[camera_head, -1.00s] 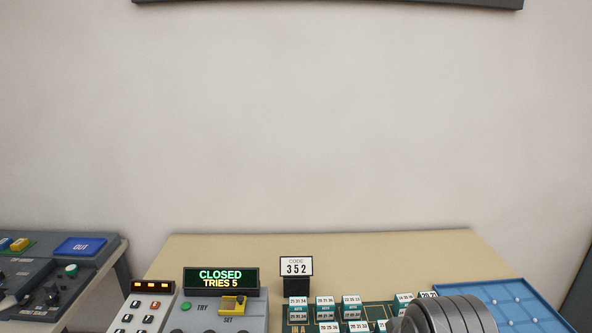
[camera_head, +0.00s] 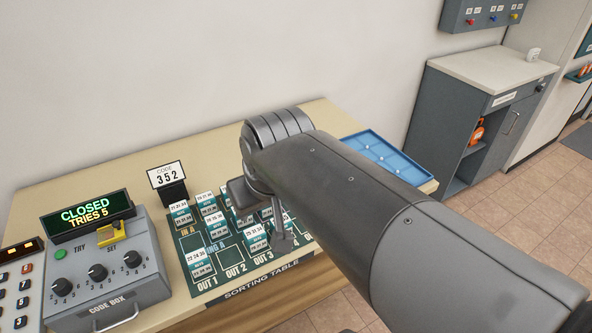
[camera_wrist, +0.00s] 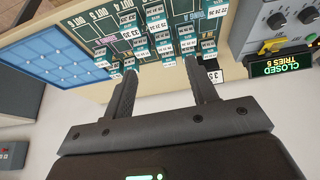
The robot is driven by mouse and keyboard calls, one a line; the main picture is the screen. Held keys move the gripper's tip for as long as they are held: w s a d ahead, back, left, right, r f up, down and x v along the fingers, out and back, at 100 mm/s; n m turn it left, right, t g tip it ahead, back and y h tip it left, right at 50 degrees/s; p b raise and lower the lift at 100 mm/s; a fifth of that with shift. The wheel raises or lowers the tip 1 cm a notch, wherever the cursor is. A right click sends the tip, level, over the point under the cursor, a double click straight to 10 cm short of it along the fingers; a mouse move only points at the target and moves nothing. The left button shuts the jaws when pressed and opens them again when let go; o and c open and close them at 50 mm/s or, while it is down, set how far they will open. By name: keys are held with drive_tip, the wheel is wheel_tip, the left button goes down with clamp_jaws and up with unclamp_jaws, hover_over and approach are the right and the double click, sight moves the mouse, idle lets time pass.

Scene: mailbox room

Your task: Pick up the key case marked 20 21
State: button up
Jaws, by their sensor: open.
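Several teal key cases with white number labels stand on the dark green sorting mat (camera_head: 222,262), among them one at the front left (camera_head: 200,262) and one further back (camera_head: 206,200). I cannot read with certainty which is marked 20 21. My arm hides part of the group in the head view. My gripper (camera_head: 280,238) is over the right part of the mat. In the wrist view, my gripper (camera_wrist: 164,70) is open, with no case held between its fingers; the key cases (camera_wrist: 163,48) appear beyond the fingertips.
The code box (camera_head: 108,275) reads CLOSED, TRIES 5, left of the mat. A sign with code 352 (camera_head: 168,177) stands behind the mat. A blue compartment tray (camera_head: 385,155) lies at the table's right. A grey cabinet (camera_head: 450,120) stands beyond it.

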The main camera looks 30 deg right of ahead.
drive_tip(key=w+d+g, duration=0.1)
drive_tip(key=w+d, duration=0.2)
drive_tip(key=w, duration=0.3)
drive_tip(key=w+d+f+g, duration=0.1)
drive_tip(key=w+d, duration=0.3)
drive_tip(key=w, duration=0.3)
drive_tip(key=w+d+g, duration=0.1)
drive_tip(key=w+d, duration=0.2)
drive_tip(key=w, duration=0.3)
drive_tip(key=w+d+f, duration=0.3)
drive_tip(key=d+f, duration=0.1)
drive_tip(key=w+d+f+g, duration=0.1)
drive_tip(key=w+d+f, duration=0.3)
drive_tip(key=w+d+f+g, duration=0.1)
drive_tip(key=w+d+f, duration=0.3)
drive_tip(key=d, duration=0.1)
drive_tip(key=shift+w+d, duration=0.1)
drive_tip(key=shift+w, duration=0.1)
drive_tip(key=shift+w+d+f, duration=0.1)
drive_tip(key=shift+d+f, duration=0.1)
drive_tip(key=shift+f, duration=0.1)
wheel_tip(320, 180, down, 11)
drive_tip(key=shift+d+r, duration=0.1)
drive_tip(key=shift+c, duration=0.4)
drive_tip(key=shift+r, duration=0.1)
drive_tip(key=c, duration=0.6)
